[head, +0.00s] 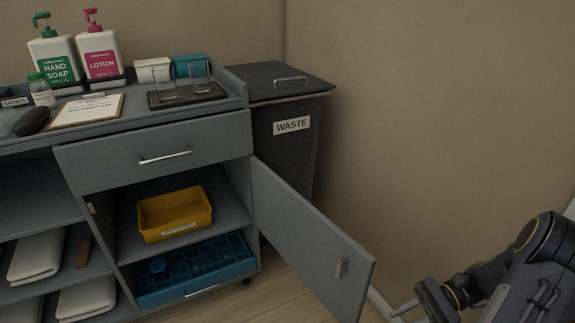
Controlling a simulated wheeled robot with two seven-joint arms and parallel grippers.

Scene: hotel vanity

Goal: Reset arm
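My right arm comes in at the lower right corner. Its gripper (413,306) is low, to the right of the open cabinet door (310,240). A pale finger shows, but the bottom edge cuts the gripper off, so its opening is unclear. I see nothing held in the visible part. It appears apart from the door. My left gripper is out of view.
The door swings out from the grey vanity (100,225), exposing a yellow bin (155,222) above a blue divided tray (240,265). Bottles, a clipboard and glasses stand on top. A lidded waste bin (318,115) stands behind the door. The right wall is bare.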

